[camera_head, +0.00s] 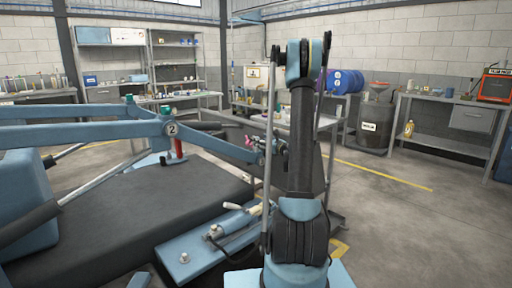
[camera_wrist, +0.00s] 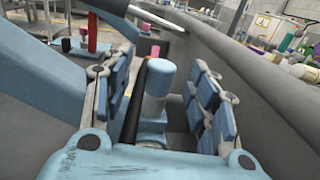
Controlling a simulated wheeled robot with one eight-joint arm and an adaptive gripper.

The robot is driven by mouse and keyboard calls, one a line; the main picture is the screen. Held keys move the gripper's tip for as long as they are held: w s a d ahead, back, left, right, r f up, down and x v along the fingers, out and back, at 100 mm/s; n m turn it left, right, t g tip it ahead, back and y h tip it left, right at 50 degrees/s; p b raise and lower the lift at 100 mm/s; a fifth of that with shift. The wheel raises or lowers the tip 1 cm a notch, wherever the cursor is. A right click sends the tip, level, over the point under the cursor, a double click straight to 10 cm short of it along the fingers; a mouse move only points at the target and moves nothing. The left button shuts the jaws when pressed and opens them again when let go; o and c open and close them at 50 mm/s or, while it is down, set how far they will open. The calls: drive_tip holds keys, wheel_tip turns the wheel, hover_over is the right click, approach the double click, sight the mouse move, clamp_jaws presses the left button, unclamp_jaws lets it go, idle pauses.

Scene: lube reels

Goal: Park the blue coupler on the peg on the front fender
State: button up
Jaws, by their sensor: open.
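In the wrist view my gripper (camera_wrist: 172,85) is open, with its blue padded fingers apart. A blue cylinder with a paler rounded top (camera_wrist: 158,80), which looks like the blue coupler, stands between the fingers, nearer the left one. A dark hose or rod runs along its left side; I cannot tell whether any finger touches the cylinder. In the head view a blue fender plate (camera_head: 188,262) carries a small round knob and a blue-and-silver fitting (camera_head: 214,232). I cannot tell which part is the peg.
A workbench (camera_head: 455,102) and a dark drum (camera_head: 371,130) stand behind right. The floor at right is clear.

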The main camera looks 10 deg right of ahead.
drive_tip(key=x, duration=0.5)
drive_tip(key=shift+w+d+f, duration=0.1)
drive_tip(key=shift+d+f, duration=0.05)
drive_tip(key=shift+f, duration=0.1)
drive_tip(key=shift+c, duration=0.5)
clamp_jaws()
